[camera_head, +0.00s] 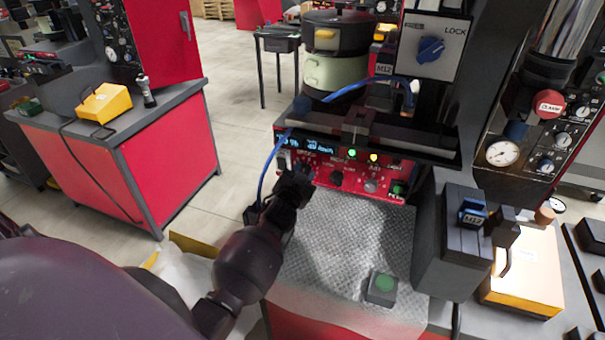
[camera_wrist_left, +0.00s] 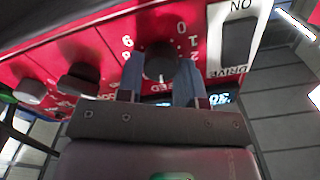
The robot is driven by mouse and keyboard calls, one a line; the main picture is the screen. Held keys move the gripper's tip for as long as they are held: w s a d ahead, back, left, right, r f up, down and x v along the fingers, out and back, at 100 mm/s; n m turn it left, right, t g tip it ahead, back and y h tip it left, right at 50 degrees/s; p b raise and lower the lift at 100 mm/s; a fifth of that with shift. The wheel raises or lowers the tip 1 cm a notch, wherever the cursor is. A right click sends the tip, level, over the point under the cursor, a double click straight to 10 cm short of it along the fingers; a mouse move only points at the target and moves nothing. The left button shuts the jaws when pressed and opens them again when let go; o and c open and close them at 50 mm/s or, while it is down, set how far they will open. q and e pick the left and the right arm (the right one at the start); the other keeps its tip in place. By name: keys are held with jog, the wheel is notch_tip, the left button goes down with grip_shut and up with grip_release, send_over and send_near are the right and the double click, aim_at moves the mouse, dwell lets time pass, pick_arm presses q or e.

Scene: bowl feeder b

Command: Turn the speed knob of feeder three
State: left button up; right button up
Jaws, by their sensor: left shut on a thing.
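The red control panel (camera_head: 352,180) carries a row of knobs, lamps and a lit display under the feeder's shelf. My left gripper (camera_head: 298,172) is at the panel's left end and hides the knob there. In the left wrist view, the dark speed knob (camera_wrist_left: 160,58) sits on the red panel within a ring of white numbers. The two blue-grey fingers of my left gripper (camera_wrist_left: 162,80) are shut on it, one on each side. The lettering below the knob is upside down and partly hidden. My right gripper does not show.
Other knobs, one black (camera_wrist_left: 80,78) and one grey (camera_wrist_left: 30,92), sit beside it. A black switch (camera_wrist_left: 238,42) is on its other side. A green button box (camera_head: 382,288) stands on the metal plate (camera_head: 345,235). A blue cable (camera_head: 268,170) hangs near my left gripper.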

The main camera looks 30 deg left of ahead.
pick_arm(q)
jog(key=shift+m, duration=0.4)
jog(key=o, duration=0.9)
jog(key=shift+o, duration=0.2)
jog(key=shift+s, duration=0.1)
jog(key=v, duration=1)
jog(key=shift+s, duration=0.35)
